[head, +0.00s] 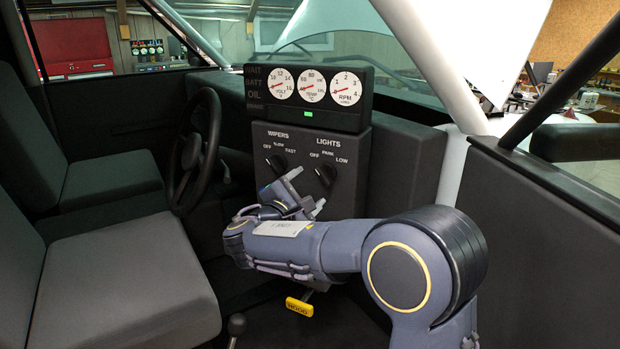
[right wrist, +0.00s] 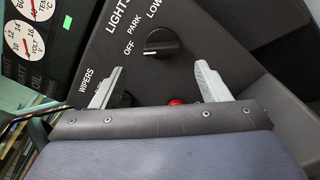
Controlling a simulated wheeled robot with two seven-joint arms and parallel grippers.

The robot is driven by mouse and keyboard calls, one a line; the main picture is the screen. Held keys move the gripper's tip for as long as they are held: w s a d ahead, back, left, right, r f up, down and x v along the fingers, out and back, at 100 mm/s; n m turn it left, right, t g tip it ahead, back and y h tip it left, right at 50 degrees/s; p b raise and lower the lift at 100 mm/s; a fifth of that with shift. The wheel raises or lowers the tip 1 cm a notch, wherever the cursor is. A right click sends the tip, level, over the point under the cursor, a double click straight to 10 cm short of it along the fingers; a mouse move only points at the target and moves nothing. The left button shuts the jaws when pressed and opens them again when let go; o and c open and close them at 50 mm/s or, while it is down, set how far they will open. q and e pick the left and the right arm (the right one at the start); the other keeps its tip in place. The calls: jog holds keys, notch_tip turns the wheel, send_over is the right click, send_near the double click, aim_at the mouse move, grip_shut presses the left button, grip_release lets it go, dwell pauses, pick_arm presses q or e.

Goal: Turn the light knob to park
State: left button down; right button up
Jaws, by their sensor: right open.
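The black light knob (head: 325,175) sits on the dash panel under the LIGHTS label, with OFF, PARK and LOW around it. In the right wrist view the light knob (right wrist: 161,41) lies beyond the fingertips, and its white mark appears on the OFF side. My right gripper (head: 306,190) is open and empty just in front of the panel, below and left of the knob. In the right wrist view its fingers (right wrist: 159,75) are spread wide, apart from the knob. My left gripper is not in view.
The wipers knob (head: 275,164) is left of the light knob. A gauge cluster (head: 310,92) stands above the panel. A red button (right wrist: 176,102) shows between the fingers. The steering wheel (head: 194,150) and seats are at left. A yellow HOOD handle (head: 299,306) hangs below.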

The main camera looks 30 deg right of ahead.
aim_at(320, 178)
jog(key=p+x, duration=0.1)
jog(key=x, duration=0.5)
jog(key=shift+w+d, duration=0.15)
jog(key=shift+d, duration=0.25)
jog(key=shift+f, duration=0.1)
jog(key=c, duration=1)
jog(key=m+b, duration=0.2)
jog(key=b, duration=0.1)
jog(key=m+b, duration=0.2)
jog(key=b, duration=0.2)
jog(key=m+b, duration=0.2)
jog(key=b, duration=0.2)
jog(key=shift+f, duration=0.25)
jog(key=shift+r+m+b, duration=0.25)
jog(key=shift+m+b, duration=0.75)
jog(key=shift+b, duration=0.15)
